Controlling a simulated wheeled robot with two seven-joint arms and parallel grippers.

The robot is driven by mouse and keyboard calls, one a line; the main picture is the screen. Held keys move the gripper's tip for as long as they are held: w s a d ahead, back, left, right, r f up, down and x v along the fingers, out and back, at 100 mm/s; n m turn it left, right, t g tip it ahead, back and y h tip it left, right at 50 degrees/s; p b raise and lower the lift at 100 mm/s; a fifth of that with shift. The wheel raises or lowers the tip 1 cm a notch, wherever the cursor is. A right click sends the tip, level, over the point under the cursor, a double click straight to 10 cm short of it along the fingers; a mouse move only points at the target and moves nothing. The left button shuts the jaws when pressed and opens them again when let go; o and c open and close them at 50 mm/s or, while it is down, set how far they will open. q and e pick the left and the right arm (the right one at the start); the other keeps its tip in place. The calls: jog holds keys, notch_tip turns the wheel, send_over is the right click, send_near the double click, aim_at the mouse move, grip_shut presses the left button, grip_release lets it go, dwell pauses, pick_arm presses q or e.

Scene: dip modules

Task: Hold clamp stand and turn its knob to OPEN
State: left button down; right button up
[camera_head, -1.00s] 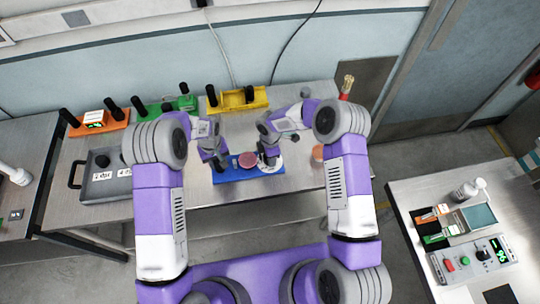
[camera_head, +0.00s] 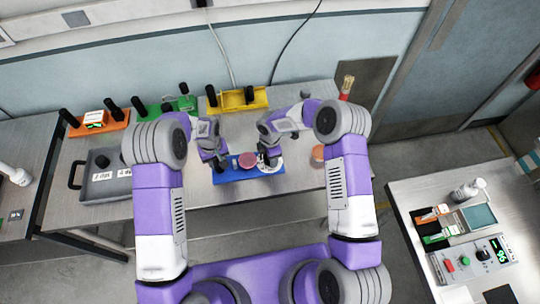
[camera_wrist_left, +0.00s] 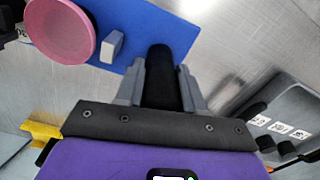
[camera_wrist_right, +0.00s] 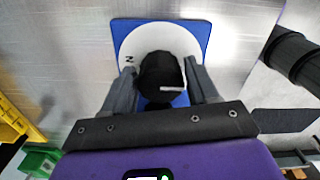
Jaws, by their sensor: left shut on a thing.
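The clamp stand (camera_head: 238,178) is a blue plate lying flat on the metal table, with a pink disc (camera_head: 248,160) in its middle. My left gripper (camera_head: 219,164) is shut on the black post (camera_wrist_left: 163,78) at the plate's left end. A pale block (camera_wrist_left: 112,46) stands between post and disc. At the right end is a white dial (camera_wrist_right: 126,48) with a letter N visible. My right gripper (camera_wrist_right: 163,88) has its fingers on both sides of the black knob (camera_wrist_right: 160,72); whether they press it is unclear. The knob's white mark points right. Other dial lettering is hidden.
Orange (camera_head: 112,124), green (camera_head: 160,112) and yellow (camera_head: 254,99) fixtures with black posts line the table's back. A grey tray (camera_head: 97,190) stands at left, a brush (camera_head: 346,87) at the back right. The table in front of the stand is clear.

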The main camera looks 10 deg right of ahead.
notch_tip(320, 180, up, 12)
dwell(0.6)
pick_arm(q)
jog(key=c, duration=0.6)
grip_release()
jog(key=shift+r, duration=0.15)
pick_arm(e)
jog(key=shift+r, duration=0.1)
pick_arm(q)
jog(key=shift+r+p, duration=2)
jog(key=shift+r, duration=1.65)
pick_arm(e)
jog(key=shift+r, duration=1.9)
